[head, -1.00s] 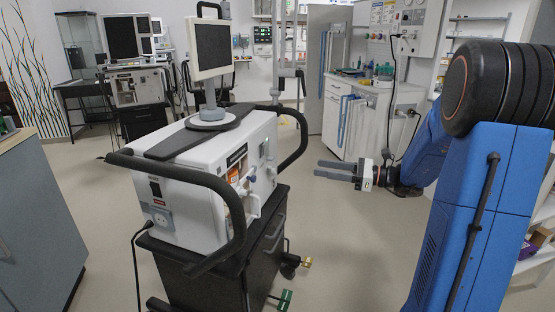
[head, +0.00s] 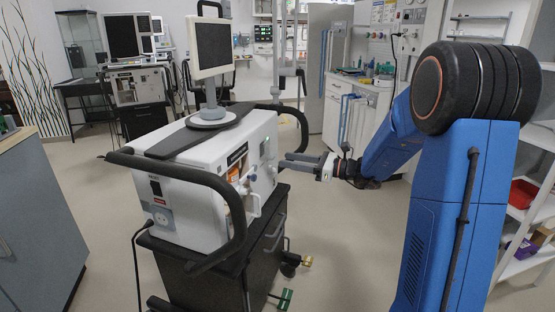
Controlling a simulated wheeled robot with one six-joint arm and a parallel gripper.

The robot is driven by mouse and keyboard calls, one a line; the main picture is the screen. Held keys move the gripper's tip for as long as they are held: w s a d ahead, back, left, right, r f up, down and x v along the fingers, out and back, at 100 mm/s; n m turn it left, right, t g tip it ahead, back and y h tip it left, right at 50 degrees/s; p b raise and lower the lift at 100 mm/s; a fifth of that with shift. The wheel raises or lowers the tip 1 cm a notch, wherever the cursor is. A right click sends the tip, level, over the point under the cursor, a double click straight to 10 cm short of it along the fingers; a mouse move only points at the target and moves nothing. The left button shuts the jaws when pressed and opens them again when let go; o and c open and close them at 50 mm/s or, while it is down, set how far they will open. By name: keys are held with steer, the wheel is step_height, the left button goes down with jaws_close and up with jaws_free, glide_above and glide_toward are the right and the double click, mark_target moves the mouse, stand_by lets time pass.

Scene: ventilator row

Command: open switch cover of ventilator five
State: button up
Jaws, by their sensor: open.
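A white ventilator (head: 190,190) stands on a black wheeled cart (head: 265,250) in the foreground, with black handle bars around it and a monitor (head: 213,48) on top. Its side panel facing right carries an orange label (head: 238,172) and small fittings. A black switch (head: 155,188) shows on its near end, above a round socket. I cannot tell which part is the switch cover, nor read a ventilator number. My gripper (head: 283,161) is open and empty, its fingers pointing left toward the right side of the ventilator. The tips look close to it; I cannot tell whether they touch.
Another ventilator (head: 138,88) with a dark screen stands at the back left. A grey cabinet (head: 40,220) is at the left edge. A white counter (head: 350,105) is behind my arm, and shelves (head: 530,215) stand at the right.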

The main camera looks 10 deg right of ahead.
mark_target(274, 157)
steer(key=shift+x, duration=2.55)
jaws_close()
